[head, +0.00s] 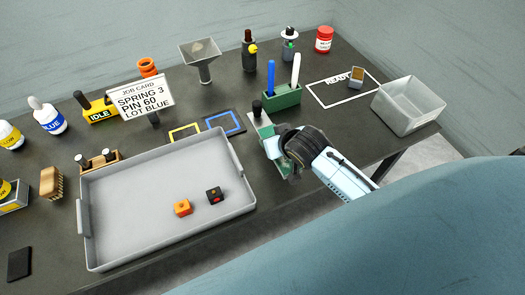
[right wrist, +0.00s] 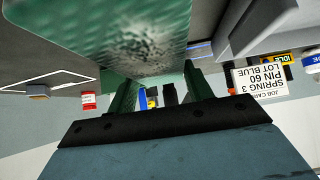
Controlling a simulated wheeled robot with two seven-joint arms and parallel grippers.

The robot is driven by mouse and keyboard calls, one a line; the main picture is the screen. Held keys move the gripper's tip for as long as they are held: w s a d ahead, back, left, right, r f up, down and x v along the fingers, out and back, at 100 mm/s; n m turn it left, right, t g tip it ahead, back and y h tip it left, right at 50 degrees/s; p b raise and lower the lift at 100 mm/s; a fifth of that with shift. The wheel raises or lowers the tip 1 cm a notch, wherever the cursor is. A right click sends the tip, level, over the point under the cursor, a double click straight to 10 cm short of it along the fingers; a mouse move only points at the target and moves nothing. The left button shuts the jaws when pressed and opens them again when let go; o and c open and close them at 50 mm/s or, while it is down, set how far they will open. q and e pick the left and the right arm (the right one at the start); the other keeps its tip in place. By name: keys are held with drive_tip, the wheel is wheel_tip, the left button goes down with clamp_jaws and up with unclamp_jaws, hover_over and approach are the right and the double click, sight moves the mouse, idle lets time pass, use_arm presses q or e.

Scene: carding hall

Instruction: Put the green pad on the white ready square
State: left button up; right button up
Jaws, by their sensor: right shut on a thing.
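My right gripper (head: 268,138) is over the table, right of the grey tray. It is shut on the green pad (head: 262,124), which is partly hidden by the gripper. In the right wrist view the green pad (right wrist: 110,25) fills the upper middle, with a dark rough patch on its face, and my right gripper's fingers (right wrist: 160,88) reach up to it. The white ready square (head: 322,101) is an outline on the table at the back right, apart from the pad. It also shows in the right wrist view (right wrist: 62,78). My left gripper is not in view.
A small brown-topped block (head: 357,77) is at the square's far right side. A green pen holder (head: 283,98) stands between my gripper and the square. A grey bin (head: 408,107) stands right of the square. The grey tray (head: 120,255) holds two small cubes.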

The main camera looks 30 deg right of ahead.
wheel_tip(320, 180, down, 7)
drive_tip(key=shift+f+b, duration=0.2)
drive_tip(key=shift+b, duration=0.2)
drive_tip(key=shift+f, duration=0.15)
drive_tip(key=o, duration=1.1)
